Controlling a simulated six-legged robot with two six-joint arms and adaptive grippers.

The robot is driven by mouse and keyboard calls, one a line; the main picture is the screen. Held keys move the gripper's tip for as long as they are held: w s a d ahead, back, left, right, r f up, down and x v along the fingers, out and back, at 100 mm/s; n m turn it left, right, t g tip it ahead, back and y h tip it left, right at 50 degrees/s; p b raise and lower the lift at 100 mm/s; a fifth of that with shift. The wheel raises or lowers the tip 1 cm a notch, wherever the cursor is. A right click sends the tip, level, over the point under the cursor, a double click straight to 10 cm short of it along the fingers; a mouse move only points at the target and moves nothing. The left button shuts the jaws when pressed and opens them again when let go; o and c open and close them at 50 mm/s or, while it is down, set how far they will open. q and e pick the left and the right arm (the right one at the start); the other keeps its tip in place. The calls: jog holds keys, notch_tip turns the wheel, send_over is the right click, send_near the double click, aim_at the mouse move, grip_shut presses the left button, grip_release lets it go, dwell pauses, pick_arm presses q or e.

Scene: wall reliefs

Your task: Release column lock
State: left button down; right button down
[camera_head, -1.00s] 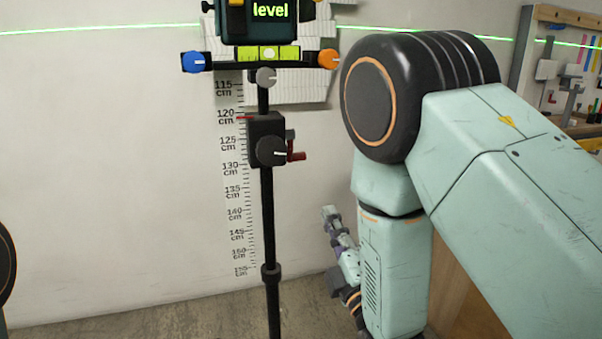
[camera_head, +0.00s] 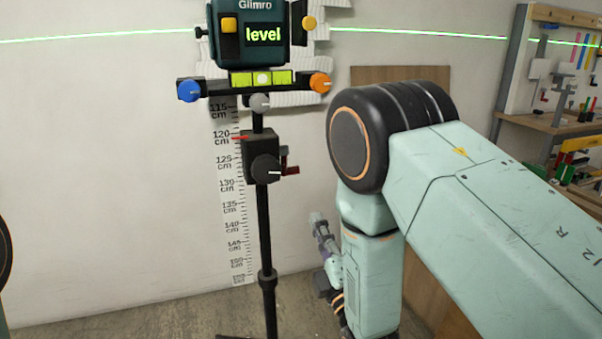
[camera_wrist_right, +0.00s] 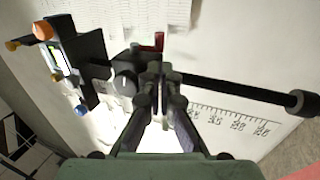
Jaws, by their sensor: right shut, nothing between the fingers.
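A black clamp block (camera_head: 258,150) sits on the thin black column (camera_head: 265,225) of a stand. It has a round dark knob (camera_head: 266,170) and a small dark red lever (camera_head: 290,170) on its right side. In the wrist view the red lever (camera_wrist_right: 159,41) and the knob (camera_wrist_right: 124,83) lie just beyond and left of my fingertips. My right gripper (camera_head: 317,220) is lower and to the right of the block in the head view, apart from the lever. Its fingers (camera_wrist_right: 158,72) are shut and empty, overlapping the column in the wrist view. My left gripper is not seen.
A green laser level (camera_head: 250,40) reading "level" tops the stand, above a bar with a blue knob (camera_head: 189,91) and an orange knob (camera_head: 320,82). A centimetre scale (camera_head: 230,200) is on the wall behind. A tool shelf (camera_head: 555,120) stands at right.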

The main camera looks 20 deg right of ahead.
aim_at(297, 173)
jog(key=b+x, duration=0.1)
jog(key=x, duration=1)
jog(key=shift+w+r, duration=0.1)
jog(key=shift+w, duration=0.25)
